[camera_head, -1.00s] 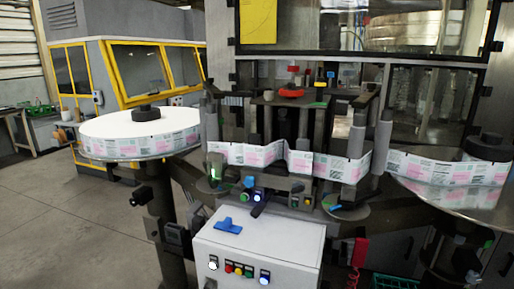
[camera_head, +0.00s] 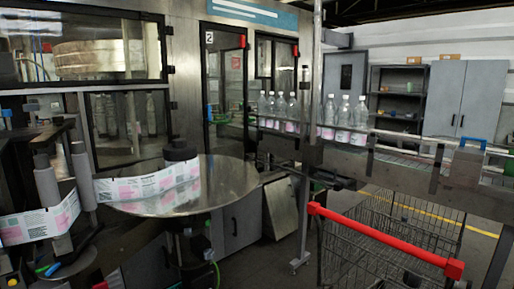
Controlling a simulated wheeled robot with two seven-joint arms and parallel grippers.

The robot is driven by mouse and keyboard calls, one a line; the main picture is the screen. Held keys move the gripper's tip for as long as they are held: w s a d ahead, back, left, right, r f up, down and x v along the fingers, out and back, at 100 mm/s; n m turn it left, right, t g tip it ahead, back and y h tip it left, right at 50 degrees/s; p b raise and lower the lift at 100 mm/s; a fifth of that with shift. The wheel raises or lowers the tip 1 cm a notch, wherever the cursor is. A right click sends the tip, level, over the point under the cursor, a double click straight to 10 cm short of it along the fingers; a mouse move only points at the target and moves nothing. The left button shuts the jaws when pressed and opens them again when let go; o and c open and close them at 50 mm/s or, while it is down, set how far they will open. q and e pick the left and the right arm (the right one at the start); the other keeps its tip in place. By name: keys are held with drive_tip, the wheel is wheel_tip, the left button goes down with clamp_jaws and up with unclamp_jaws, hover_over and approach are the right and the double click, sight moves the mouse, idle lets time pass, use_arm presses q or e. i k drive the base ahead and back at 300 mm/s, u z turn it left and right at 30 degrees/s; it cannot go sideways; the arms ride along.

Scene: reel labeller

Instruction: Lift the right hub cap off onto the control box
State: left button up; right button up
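The right hub cap (camera_head: 180,150) is a black knob on top of the right reel's hub. It sits above the round metal reel plate (camera_head: 228,186), left of the middle of the head view. A printed white and pink label strip (camera_head: 150,187) runs across the plate, in front of and below the cap. The white control box is out of the picture. Neither of my grippers is in view.
A shopping cart with a red handle (camera_head: 385,240) stands at the lower right. A conveyor (camera_head: 410,155) carries several clear bottles (camera_head: 343,118) behind it. Label rollers (camera_head: 80,178) stand at the left. Some floor shows between the reel and the cart.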

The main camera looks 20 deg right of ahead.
sight(180, 150)
drive_tip(key=z, duration=0.7)
drive_tip(key=k, duration=0.55)
drive_tip(key=z, duration=0.45)
drive_tip(key=i, duration=1.75)
drive_tip(key=u, duration=0.75)
